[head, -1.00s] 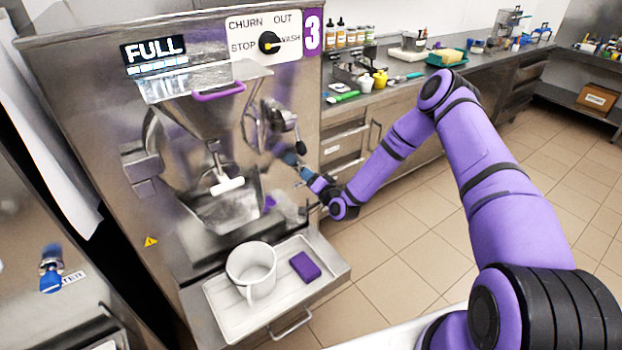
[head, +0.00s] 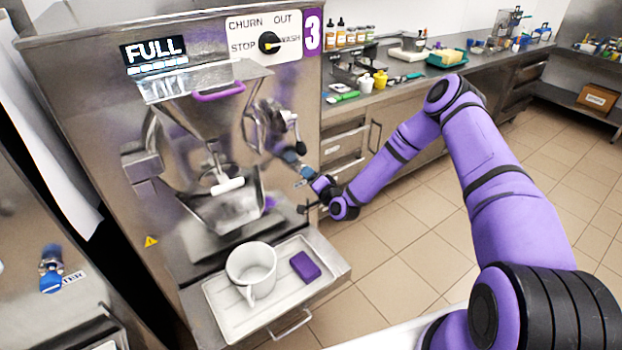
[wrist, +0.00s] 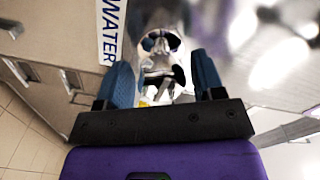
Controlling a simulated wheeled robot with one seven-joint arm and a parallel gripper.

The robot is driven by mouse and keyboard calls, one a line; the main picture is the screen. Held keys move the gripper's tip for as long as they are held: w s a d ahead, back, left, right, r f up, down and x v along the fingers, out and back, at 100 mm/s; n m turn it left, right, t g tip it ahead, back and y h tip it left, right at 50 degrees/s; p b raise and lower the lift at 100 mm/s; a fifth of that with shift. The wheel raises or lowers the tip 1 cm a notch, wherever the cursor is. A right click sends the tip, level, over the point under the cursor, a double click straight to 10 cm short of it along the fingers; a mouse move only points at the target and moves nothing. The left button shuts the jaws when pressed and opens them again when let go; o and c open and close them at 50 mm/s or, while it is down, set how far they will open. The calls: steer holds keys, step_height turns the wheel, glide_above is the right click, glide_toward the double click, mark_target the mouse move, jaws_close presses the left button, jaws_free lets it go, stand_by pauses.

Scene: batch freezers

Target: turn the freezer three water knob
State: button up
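Freezer three (head: 90,120) is a steel machine with a purple "3" on its front. My gripper (head: 304,180) is at the right side of its front panel, small in the head view. In the wrist view my gripper (wrist: 163,85) has its two blue fingers apart. A shiny metal fitting (wrist: 160,45), seemingly the water knob, lies between and beyond the fingertips, beside a "WATER" label (wrist: 111,32). I cannot tell whether the fingers touch it. In the head view I cannot make out the knob apart from my gripper and the reflections.
A tray (head: 222,312) with a white pitcher (head: 250,265) and a purple block (head: 305,265) sits below the spout. A neighbouring machine at left has its own blue knob (head: 50,275). A cluttered counter (head: 400,90) runs behind my arm. The tiled floor at right is clear.

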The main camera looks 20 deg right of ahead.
steer(key=shift+o, duration=0.3)
steer(key=shift+s, duration=0.1)
steer(key=v, duration=1)
steer(key=shift+s, duration=0.3)
steer(key=shift+d, duration=0.1)
